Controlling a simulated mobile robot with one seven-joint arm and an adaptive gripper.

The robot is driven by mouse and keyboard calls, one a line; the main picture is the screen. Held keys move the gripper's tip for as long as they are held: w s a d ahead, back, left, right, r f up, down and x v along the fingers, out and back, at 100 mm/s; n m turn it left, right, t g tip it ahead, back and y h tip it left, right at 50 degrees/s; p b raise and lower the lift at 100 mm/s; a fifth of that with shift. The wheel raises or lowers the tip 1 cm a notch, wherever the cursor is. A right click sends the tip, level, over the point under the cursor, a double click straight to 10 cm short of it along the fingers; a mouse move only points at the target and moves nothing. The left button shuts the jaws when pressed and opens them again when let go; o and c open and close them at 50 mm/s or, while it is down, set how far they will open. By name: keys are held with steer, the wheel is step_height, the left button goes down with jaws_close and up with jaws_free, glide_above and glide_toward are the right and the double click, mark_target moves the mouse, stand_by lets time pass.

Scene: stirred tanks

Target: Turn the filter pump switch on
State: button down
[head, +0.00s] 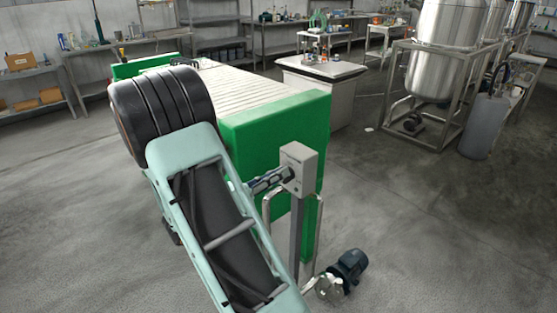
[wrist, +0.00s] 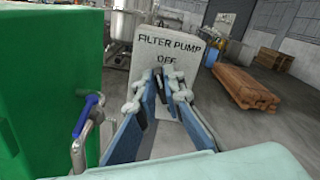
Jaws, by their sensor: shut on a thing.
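The filter pump switch box (head: 301,158) is a grey box on a post in front of the green end of the filter press. In the wrist view its face (wrist: 146,62) reads "FILTER PUMP" with "OFF" below. My gripper (head: 284,177) reaches the box from the left. In the wrist view my gripper (wrist: 166,80) has its fingertips at the face just under "OFF", shut on the small dark switch knob (wrist: 158,75). The knob is mostly hidden between the fingers, so its angle is hard to tell.
The green press plate (head: 262,130) stands right behind the box. Bent pipes (head: 318,225) flank the post, and a dark blue pump motor (head: 350,266) sits on the floor below. A blue-handled valve (wrist: 88,112) is at left. Open floor lies to the right.

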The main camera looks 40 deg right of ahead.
steer(key=shift+w+f+n+p, duration=0.1)
steer(key=shift+f+n+p, duration=0.05)
steer(key=shift+n+p, duration=2)
steer(key=shift+w+f+n+p, duration=0.1)
steer(key=shift+f+n+p, duration=0.05)
steer(key=shift+n+p, duration=2)
steer(key=shift+w+f+n+p, duration=0.1)
steer(key=shift+f+n+p, duration=0.05)
steer(key=shift+n+p, duration=2)
steer(key=c, duration=2)
jaws_free()
steer(key=shift+c, duration=0.2)
steer(key=s+a, duration=0.1)
steer(key=a, duration=1.1)
